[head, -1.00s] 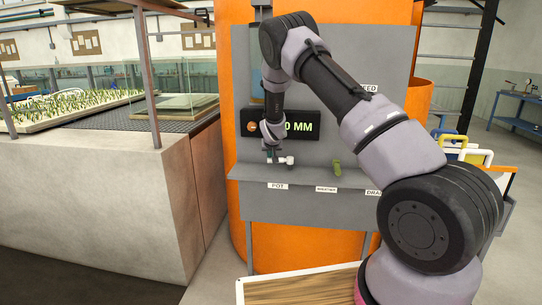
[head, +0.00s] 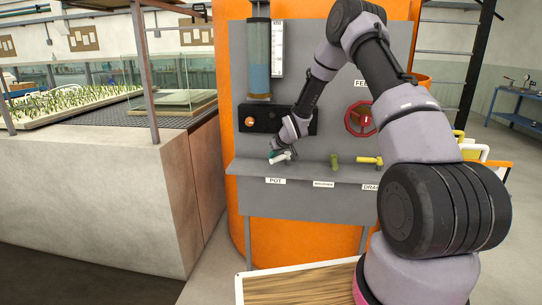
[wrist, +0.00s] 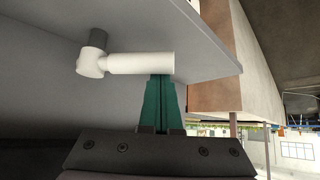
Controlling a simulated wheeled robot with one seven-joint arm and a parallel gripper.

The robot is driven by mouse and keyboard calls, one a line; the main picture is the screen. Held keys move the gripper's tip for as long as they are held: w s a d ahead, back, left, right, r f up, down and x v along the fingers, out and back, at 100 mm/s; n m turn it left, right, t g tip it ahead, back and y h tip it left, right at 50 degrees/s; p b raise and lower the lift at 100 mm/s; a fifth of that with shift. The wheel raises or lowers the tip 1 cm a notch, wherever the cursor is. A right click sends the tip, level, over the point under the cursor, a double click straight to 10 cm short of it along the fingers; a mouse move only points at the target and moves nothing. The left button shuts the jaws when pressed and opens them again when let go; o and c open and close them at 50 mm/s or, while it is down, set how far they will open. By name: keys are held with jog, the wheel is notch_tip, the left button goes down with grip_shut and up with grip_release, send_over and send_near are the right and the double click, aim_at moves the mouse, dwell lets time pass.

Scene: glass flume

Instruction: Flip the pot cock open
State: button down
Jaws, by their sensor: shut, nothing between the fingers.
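The pot cock is a white lever (head: 281,157) on the grey shelf above the POT label (head: 275,181). In the wrist view its white bar (wrist: 140,63) runs roughly sideways from a dark grey pivot (wrist: 97,40) at the left. My gripper (head: 271,155) is at the lever's left, free end in the head view. In the wrist view its green fingers (wrist: 164,82) are shut and empty, with their tips right at the bar's free end. I cannot tell whether they touch it. The wrist partly hides this spot in the head view.
A green cock (head: 334,161) and a yellow cock (head: 370,161) stand along the shelf to the right. A red handwheel (head: 359,118) is on the panel above. A blue-filled sight tube (head: 258,60) and a dark display (head: 262,119) are above the shelf. A concrete flume wall (head: 90,200) is left.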

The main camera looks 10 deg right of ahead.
jog(key=shift+s+d, duration=0.2)
jog(key=shift+d, duration=0.1)
jog(key=shift+s+d+n+y, duration=0.35)
jog(key=shift+n+y, duration=0.15)
jog(key=shift+n, duration=0.1)
jog(key=shift+s+a, duration=0.15)
jog(key=shift+s, duration=0.25)
jog(key=shift+s+d, duration=0.45)
jog(key=shift+d, duration=0.2)
jog(key=shift+s+d, duration=0.4)
jog(key=shift+d, duration=0.25)
jog(key=shift+s+d, duration=0.15)
jog(key=shift+d, duration=0.2)
